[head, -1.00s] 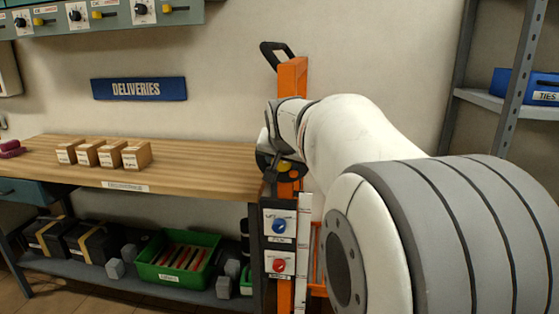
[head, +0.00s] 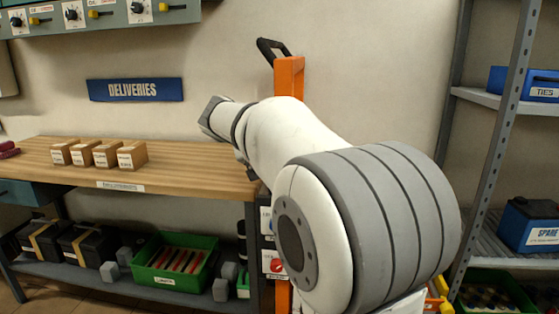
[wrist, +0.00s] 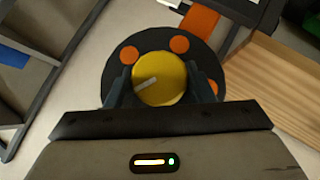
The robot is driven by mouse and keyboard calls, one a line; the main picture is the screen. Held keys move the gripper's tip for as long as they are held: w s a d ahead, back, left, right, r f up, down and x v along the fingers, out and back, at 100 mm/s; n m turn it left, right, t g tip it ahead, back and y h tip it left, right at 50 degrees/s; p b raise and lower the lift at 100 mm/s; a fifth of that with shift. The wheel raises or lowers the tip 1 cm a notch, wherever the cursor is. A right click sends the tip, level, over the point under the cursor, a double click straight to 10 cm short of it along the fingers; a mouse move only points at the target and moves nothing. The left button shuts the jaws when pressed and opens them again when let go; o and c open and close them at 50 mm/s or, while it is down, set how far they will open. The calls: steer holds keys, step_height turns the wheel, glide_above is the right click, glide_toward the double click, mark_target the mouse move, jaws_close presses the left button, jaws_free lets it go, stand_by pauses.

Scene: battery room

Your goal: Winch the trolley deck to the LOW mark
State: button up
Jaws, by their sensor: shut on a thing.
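The orange trolley mast (head: 289,78) stands upright right of the bench, with a black handle (head: 272,50) at its top. My arm hides its middle. In the wrist view, a round yellow knob (wrist: 160,80) with a pale pointer line sits in front of a dark disc (wrist: 117,75) with orange spots. My gripper (wrist: 161,88) is shut on the yellow knob, one dark finger on each side. In the head view, my arm hides the gripper and knob. I cannot make out the deck or a LOW mark.
The wooden bench (head: 200,180) at left carries several small boxes (head: 131,155). A green crate (head: 150,272) stands on its lower shelf. A red knob (head: 277,265) shows partly beside my arm. A metal rack (head: 500,150) stands at right with blue bins (head: 527,225).

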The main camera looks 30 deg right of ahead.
steer(key=shift+f+n+g+h+b, duration=0.2)
steer(key=shift+n+g+h+b, duration=0.25)
steer(key=shift+h, duration=0.35)
steer(key=o, duration=1)
steer(key=shift+r, duration=0.1)
steer(key=shift+s+a+r, duration=0.1)
steer(key=shift+a+r, duration=0.15)
steer(key=shift+a, duration=0.1)
steer(key=p+v, duration=0.1)
steer(key=v, duration=0.6)
steer(key=shift+f+p, duration=0.1)
steer(key=shift+p, duration=0.2)
steer(key=shift+s, duration=0.1)
